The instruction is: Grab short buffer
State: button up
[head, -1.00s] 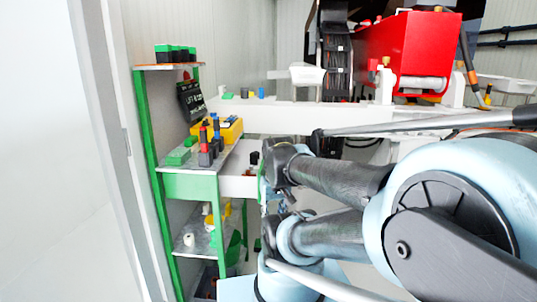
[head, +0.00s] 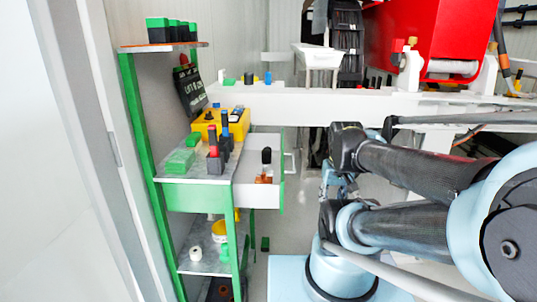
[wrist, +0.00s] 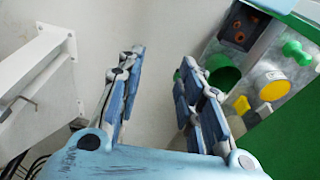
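I cannot tell for sure which item is the short buffer. In the head view, a dark upright item with a brown base (head: 265,166) stands in the open white drawer (head: 258,195) of the green shelf unit. Red-and-black (head: 215,150) and blue-and-black upright tools (head: 226,132) stand on the unit's top beside the drawer. My gripper (wrist: 161,68) is open and empty in the wrist view, its fingers apart over the floor. In the head view it is hard to make out, to the right of the drawer.
The lower shelf holds a green cup (wrist: 222,74), a yellow-and-white round item (wrist: 271,86) and a green knobbed item (wrist: 297,52). A yellow case (head: 205,122) and green block (head: 180,161) sit on top. A white beam (head: 330,105) runs behind.

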jog(key=shift+o, duration=0.2)
jog(key=shift+s+r, duration=0.25)
jog(key=w+a+r+n+g, duration=0.1)
jog(key=w+a+r+n, duration=0.35)
jog(key=w+r, duration=0.35)
jog(key=w+a+r+n, duration=0.3)
jog(key=w+r+n, duration=0.2)
jog(key=w+r, duration=0.2)
jog(key=w+a+r+n, duration=0.3)
jog(key=w+a+n, duration=0.2)
jog(key=w+a, duration=0.25)
jog(key=w+a+r+n, duration=0.2)
jog(key=w+a+n, duration=0.35)
jog(key=w, duration=0.25)
jog(key=shift+m+g, duration=0.4)
jog(key=shift+g, duration=0.1)
jog(key=f, duration=1.1)
jog(key=w+f, duration=0.1)
jog(key=f, duration=0.4)
jog(key=shift+a+f, duration=0.35)
jog(key=shift+s, duration=0.1)
jog(key=c, duration=0.8)
